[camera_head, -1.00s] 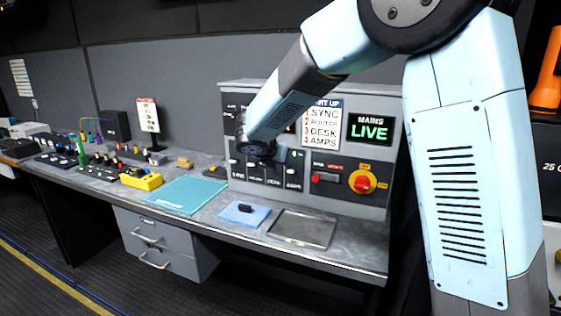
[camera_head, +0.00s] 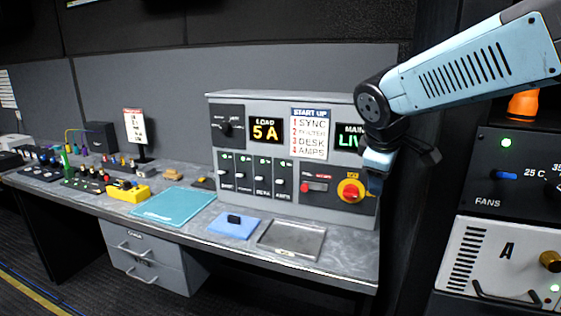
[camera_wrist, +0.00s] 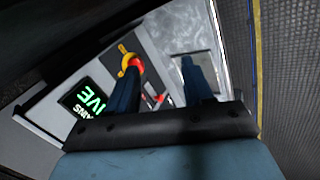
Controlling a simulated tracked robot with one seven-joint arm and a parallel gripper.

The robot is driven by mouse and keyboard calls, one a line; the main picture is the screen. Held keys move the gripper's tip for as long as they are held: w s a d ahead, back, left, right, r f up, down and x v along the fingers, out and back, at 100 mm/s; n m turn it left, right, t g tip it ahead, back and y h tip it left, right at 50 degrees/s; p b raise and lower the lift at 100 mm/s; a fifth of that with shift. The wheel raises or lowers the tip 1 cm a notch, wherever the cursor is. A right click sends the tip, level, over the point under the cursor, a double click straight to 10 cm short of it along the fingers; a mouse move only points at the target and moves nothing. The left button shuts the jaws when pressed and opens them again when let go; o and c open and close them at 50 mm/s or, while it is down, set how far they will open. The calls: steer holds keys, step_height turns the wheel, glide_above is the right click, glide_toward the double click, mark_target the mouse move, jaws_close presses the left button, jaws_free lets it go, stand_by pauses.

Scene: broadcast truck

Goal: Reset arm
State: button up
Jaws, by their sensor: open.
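My gripper (camera_wrist: 160,62) is open and empty in the wrist view, its two dark blue fingers spread apart. In the head view my arm reaches in from the upper right. Its wrist end (camera_head: 378,158) hangs in front of the right side of the grey control panel (camera_head: 222,103), above the desk, and partly hides the green MAINS LIVE display (camera_head: 347,139). The red and yellow rotary switch (camera_head: 350,190) lies just below and left of the wrist end. In the wrist view this switch (camera_wrist: 130,62) shows by the left finger. I cannot tell the exact gap to the panel.
The desk holds a grey tray (camera_head: 291,252), a blue pad (camera_head: 234,231), a teal mat (camera_head: 172,206) and a yellow box (camera_head: 129,192). A FANS unit (camera_head: 505,195) and a white unit with a handle (camera_head: 480,250) stand at the right. Floor shows at the lower left.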

steer(key=s+d+f+m+y, duration=0.1)
steer(key=s+d+m+y, duration=0.1)
steer(key=s+m, duration=0.8)
steer(key=shift+s+f+m+y, duration=0.2)
steer(key=shift+s+m+y, duration=0.15)
steer(key=shift+s, duration=1.7)
